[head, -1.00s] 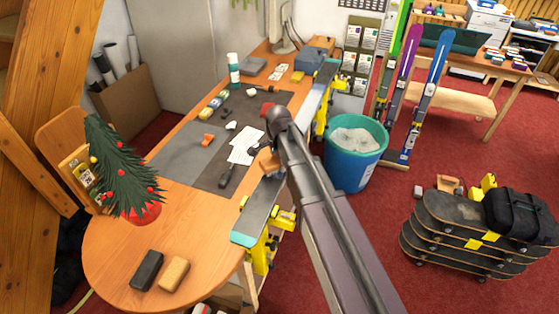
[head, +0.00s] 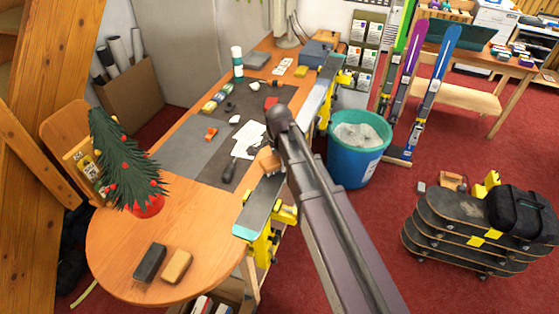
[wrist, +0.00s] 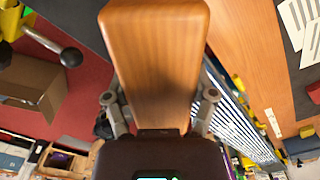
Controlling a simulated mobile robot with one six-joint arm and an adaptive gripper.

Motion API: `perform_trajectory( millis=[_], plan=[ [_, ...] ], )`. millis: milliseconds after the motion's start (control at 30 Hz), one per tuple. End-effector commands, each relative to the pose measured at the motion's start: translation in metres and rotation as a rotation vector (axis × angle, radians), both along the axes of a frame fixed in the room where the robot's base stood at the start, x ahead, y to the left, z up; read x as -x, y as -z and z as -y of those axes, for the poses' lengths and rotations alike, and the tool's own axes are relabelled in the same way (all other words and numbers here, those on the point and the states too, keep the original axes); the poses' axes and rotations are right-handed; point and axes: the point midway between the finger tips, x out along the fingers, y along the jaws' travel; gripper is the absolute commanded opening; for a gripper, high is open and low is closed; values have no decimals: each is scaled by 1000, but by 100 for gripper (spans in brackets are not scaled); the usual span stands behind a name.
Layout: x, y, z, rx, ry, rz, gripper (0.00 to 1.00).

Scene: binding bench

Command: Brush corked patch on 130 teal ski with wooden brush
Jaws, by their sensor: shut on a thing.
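The ski (head: 258,206), dark with a teal end, lies along the right edge of the bench, held by yellow clamps. The wooden brush (wrist: 155,50) fills the middle of the wrist view, and its end shows in the head view (head: 267,161) over the ski. My gripper (wrist: 160,102) is shut on the brush, one finger on each side. In the head view my arm hides the gripper and the middle of the ski. I cannot make out the corked patch or the bristles, nor whether the brush touches the ski.
A dark mat (head: 190,150) with papers and small tools covers the bench middle. A small Christmas tree (head: 125,165) and two blocks (head: 163,264) stand on the near end. A teal bin (head: 357,150), upright skis (head: 435,85) and stacked skateboards (head: 465,235) are to the right.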

Motion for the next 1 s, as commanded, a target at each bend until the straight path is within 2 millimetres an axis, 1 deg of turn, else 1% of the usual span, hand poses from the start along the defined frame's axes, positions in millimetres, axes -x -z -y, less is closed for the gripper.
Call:
perform_trajectory(
  millis=[100,333,833,1000],
  plan=[
    [8,1,-2,0,-1,0,34],
    [19,1,-6,0,-1,0,35],
    [23,2,-7,0,0,-1,35],
    [28,1,-9,0,-1,-1,35]
  ],
)
